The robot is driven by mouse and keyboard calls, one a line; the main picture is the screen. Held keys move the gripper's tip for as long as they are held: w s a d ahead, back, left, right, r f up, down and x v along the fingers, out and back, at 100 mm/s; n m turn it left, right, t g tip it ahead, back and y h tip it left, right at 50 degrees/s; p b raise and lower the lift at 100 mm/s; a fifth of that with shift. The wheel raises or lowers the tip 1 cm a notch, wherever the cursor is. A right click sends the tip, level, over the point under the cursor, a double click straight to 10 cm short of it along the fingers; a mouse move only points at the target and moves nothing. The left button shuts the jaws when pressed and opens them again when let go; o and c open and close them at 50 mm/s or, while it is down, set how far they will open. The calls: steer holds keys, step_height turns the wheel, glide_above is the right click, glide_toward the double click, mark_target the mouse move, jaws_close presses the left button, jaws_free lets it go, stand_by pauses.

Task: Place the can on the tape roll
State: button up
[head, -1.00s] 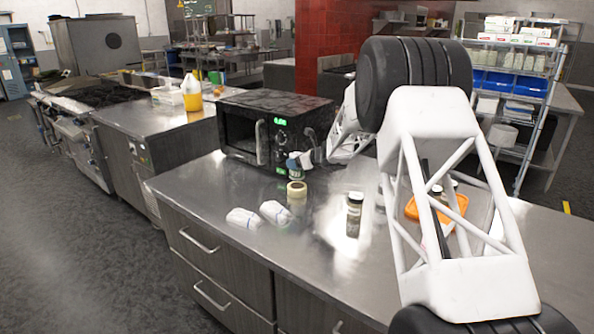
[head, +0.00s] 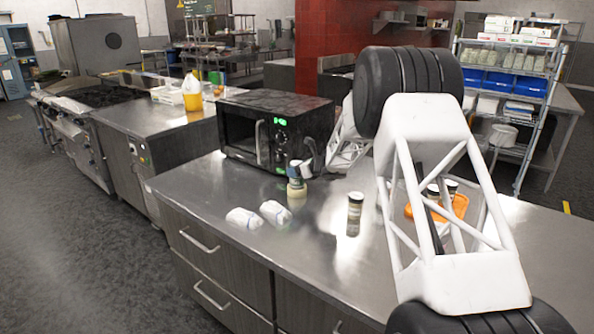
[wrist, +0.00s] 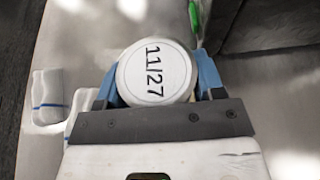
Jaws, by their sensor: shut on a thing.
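The can, with a white lid marked "11/27" (wrist: 155,72), sits between the blue fingers of my gripper (wrist: 157,88) in the wrist view. In the head view my gripper (head: 297,178) is small beside the microwave, and the can (head: 294,170) is upright in it. The tape roll (head: 297,190), pale beige, stands on the steel counter directly below the can. The can's bottom appears at or just above the roll's top; I cannot tell whether they touch. In the wrist view the can hides most of the roll.
A black microwave (head: 276,130) stands close behind the gripper. Two white wrapped packets (head: 243,218) (head: 275,213) lie to the left. A jar (head: 354,211) stands to the right, and an orange tray (head: 459,206) with jars is farther right, partly behind my arm.

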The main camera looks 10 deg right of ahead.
steer(key=shift+f, duration=0.1)
steer(key=o, duration=1.1)
steer(key=shift+v, duration=6.05)
steer(key=shift+r, duration=0.2)
